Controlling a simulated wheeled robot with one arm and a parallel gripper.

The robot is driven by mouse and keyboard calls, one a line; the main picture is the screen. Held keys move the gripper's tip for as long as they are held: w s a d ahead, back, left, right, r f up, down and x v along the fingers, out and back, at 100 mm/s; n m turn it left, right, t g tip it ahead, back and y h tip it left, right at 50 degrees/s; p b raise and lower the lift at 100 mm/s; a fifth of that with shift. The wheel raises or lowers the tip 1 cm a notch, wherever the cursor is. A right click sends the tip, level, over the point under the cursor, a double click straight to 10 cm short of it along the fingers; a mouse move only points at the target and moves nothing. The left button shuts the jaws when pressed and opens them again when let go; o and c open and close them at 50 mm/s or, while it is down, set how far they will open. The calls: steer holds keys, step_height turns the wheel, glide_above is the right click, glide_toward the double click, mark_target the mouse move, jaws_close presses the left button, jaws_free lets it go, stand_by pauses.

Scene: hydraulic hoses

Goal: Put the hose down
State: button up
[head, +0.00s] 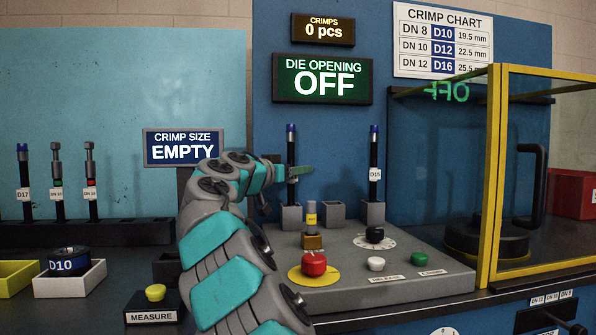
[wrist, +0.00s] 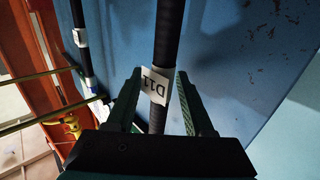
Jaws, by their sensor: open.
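A black hose with a blue top (head: 291,145) stands upright in a grey square holder (head: 291,217) at the back left of the control panel. In the wrist view the hose (wrist: 157,115) carries a white label reading D11. My gripper (head: 300,171) is at the hose's middle height. In the wrist view the fingers of my gripper (wrist: 159,75) are open, one on each side of the hose, with a visible gap on the right. The label is partly between the fingers.
A second hose labelled D15 (head: 375,165) stands in a holder to the right, with an empty grey holder (head: 333,214) between. The panel (head: 350,290) has several knobs and buttons. A yellow-framed guard (head: 493,180) stands right. Several tools stand in a dark rack (head: 85,233) at left.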

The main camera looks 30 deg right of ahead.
steer(key=b+v, duration=0.2)
steer(key=v, duration=0.9)
